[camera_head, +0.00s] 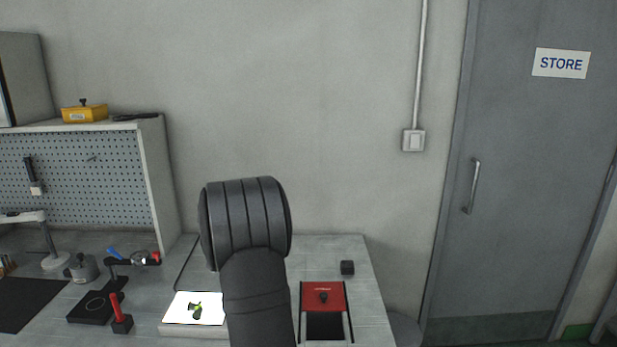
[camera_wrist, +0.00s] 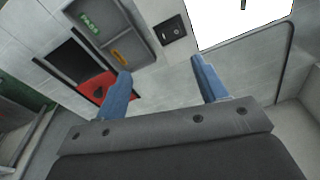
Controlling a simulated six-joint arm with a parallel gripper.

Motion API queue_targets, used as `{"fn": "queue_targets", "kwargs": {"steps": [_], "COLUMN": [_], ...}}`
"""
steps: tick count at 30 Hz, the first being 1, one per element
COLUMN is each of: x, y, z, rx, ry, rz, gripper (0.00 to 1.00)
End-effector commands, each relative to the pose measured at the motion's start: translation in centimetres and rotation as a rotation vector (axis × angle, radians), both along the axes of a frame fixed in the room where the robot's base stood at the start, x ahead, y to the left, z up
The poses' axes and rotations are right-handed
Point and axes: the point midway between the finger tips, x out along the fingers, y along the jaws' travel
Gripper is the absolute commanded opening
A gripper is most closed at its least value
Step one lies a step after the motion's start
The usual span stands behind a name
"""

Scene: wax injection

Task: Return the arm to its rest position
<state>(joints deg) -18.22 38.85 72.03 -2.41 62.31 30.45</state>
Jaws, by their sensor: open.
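My gripper (camera_wrist: 160,65) shows in the wrist view with its two blue fingers well apart and nothing between them. Bare grey bench surface lies beyond the fingertips. In the head view my dark arm rises in front of the bench at the centre, and the gripper is hidden behind it.
On the bench are a lit white panel (camera_head: 180,310) with a small dark green piece, a red and black device (camera_head: 323,295) and a black cube (camera_head: 347,268). A grey compartment tray (camera_wrist: 132,25) shows in the wrist view. Tools and a pegboard (camera_head: 75,175) stand left.

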Motion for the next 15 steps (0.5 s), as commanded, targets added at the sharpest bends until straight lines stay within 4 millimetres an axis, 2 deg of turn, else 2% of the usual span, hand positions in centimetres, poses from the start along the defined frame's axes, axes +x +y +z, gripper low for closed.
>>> {"fn": "queue_targets", "kwargs": {"steps": [1,15], "x": [0.1,0.6], "y": [-1.0,-8.8], "z": [-0.1,-1.7], "rx": [0.006,0.071], "ry": [0.000,-0.001], "rz": [-0.056,-0.576], "gripper": [0.65,0.65]}}
